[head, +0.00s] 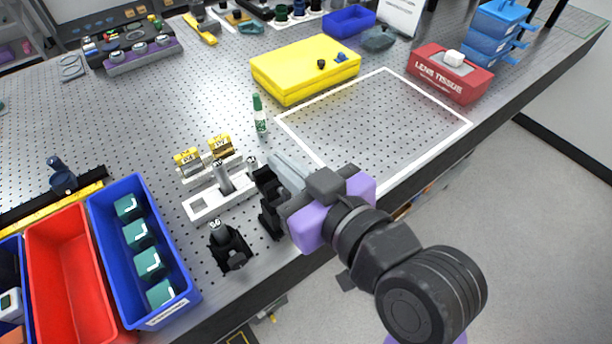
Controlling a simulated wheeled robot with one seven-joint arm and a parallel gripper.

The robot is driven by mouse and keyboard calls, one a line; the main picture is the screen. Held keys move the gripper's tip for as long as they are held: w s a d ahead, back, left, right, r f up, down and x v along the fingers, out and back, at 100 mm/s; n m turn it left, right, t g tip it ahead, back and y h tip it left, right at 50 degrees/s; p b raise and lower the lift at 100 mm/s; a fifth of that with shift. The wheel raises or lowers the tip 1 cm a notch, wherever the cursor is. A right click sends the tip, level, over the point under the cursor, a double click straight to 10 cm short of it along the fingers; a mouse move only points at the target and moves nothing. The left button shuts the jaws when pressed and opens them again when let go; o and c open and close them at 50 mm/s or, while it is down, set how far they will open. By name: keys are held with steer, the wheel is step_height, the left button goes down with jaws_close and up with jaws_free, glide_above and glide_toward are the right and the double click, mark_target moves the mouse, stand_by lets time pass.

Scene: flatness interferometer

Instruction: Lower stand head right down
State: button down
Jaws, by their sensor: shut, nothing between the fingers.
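I cannot tell for certain which part is the stand head. A white slotted plate (207,207) lies on the perforated bench, with a dark-topped grey post (222,178) on it and two yellow-labelled pieces (187,158) behind. A black holder (231,252) with a grey round-topped piece (219,229) stands just in front. My gripper (266,176) is shut and empty, reaching in from the right beside the plate's right end. Black and grey parts overlap around its fingertips, so contact is unclear. My wrist hides the bench behind it.
A blue bin (190,288) with several teal blocks and a red bin (62,270) stand at left. A yellow case (305,68) and red tissue box (450,75) are farther back. The white-outlined area (385,120) is clear.

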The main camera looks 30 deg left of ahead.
mark_target(273, 187)
steer(key=shift+d+f, duration=0.1)
steer(key=shift+f, duration=1.9)
